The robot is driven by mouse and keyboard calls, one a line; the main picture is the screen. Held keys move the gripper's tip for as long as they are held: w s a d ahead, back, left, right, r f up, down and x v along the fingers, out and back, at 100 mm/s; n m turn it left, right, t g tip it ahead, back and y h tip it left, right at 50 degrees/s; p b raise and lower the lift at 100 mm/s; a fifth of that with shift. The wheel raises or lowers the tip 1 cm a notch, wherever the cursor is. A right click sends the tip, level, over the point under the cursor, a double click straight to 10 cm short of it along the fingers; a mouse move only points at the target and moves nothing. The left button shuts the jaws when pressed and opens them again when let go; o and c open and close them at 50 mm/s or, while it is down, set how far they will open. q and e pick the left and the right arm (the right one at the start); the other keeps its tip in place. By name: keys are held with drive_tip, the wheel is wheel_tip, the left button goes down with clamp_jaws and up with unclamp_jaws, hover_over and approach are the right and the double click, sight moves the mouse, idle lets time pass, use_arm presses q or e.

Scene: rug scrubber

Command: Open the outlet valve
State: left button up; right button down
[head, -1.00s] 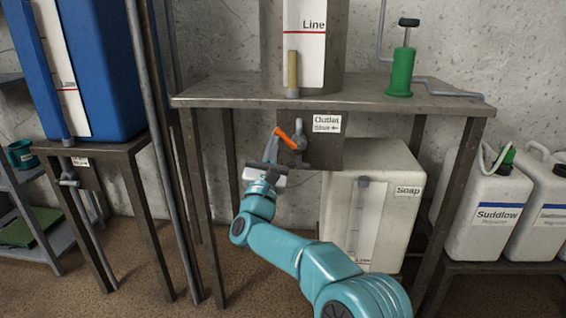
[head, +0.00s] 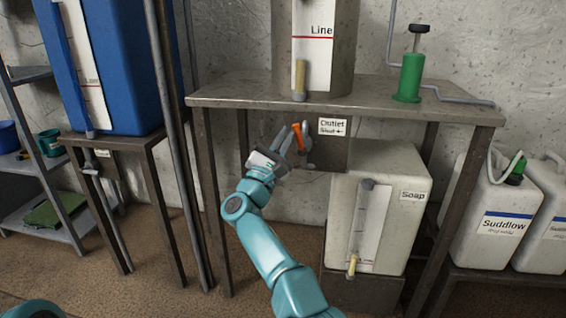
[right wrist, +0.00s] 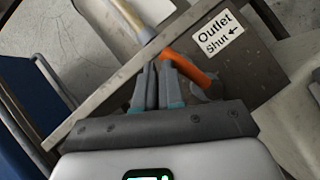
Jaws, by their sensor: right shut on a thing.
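The outlet valve has an orange lever (head: 297,134) on a grey body (head: 308,152), mounted on a dark plate under the metal table. The lever now stands nearly upright, leaning slightly left. Beside it a white label (head: 332,126) reads "Outlet Shut" with an arrow pointing left. My right gripper (head: 287,138) is at the lever, reaching up from below left. In the right wrist view the fingers (right wrist: 158,72) are close together at the end of the orange lever (right wrist: 192,68); the fingers hide part of their contact. My left gripper is not in view.
The metal table (head: 230,95) carries a tank with a "Line" gauge (head: 314,50) and a green hand pump (head: 410,78). Below it stands a white "Soap" container (head: 412,220). A blue tank (head: 118,80) is at left, Suddlow jugs (head: 490,225) at right. Floor in front is open.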

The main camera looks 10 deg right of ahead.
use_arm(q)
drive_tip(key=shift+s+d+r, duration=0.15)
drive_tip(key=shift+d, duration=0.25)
use_arm(e)
drive_tip(key=shift+d+r, duration=0.45)
drive_tip(key=shift+d, duration=0.15)
drive_tip(key=shift+a, duration=0.1)
